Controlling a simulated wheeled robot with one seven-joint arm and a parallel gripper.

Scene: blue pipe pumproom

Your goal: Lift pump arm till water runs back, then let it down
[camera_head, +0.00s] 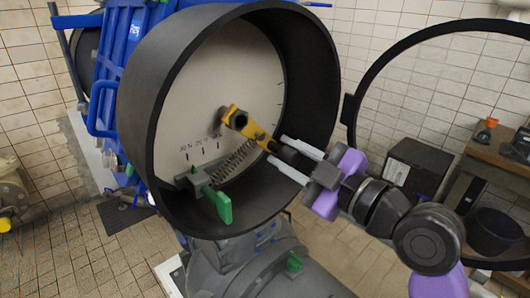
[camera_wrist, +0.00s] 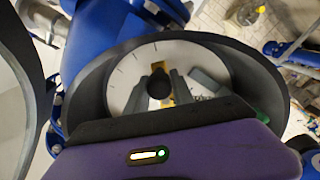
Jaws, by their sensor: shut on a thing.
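The pump arm (camera_head: 257,136) is a yellow lever with a dark grip end, inside a round dark housing (camera_head: 150,110) with a pale dial face. It slopes down to the right from its pivot. My gripper (camera_head: 279,160) reaches in from the right, and its fingers are closed about the dark end of the lever. In the wrist view the fingers (camera_wrist: 161,88) stand either side of the dark knob (camera_wrist: 160,80), with some yellow behind it. A coil spring (camera_head: 232,162) runs below the lever. A green handle (camera_head: 217,204) sits at the lower left of the dial. No water is visible.
The housing's open round glass-like cover (camera_head: 348,108) stands to the right, close to my arm. A wooden bench (camera_head: 487,150) and a dark box (camera_head: 418,165) are at the right. Blue pipework (camera_head: 105,80) is at the left.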

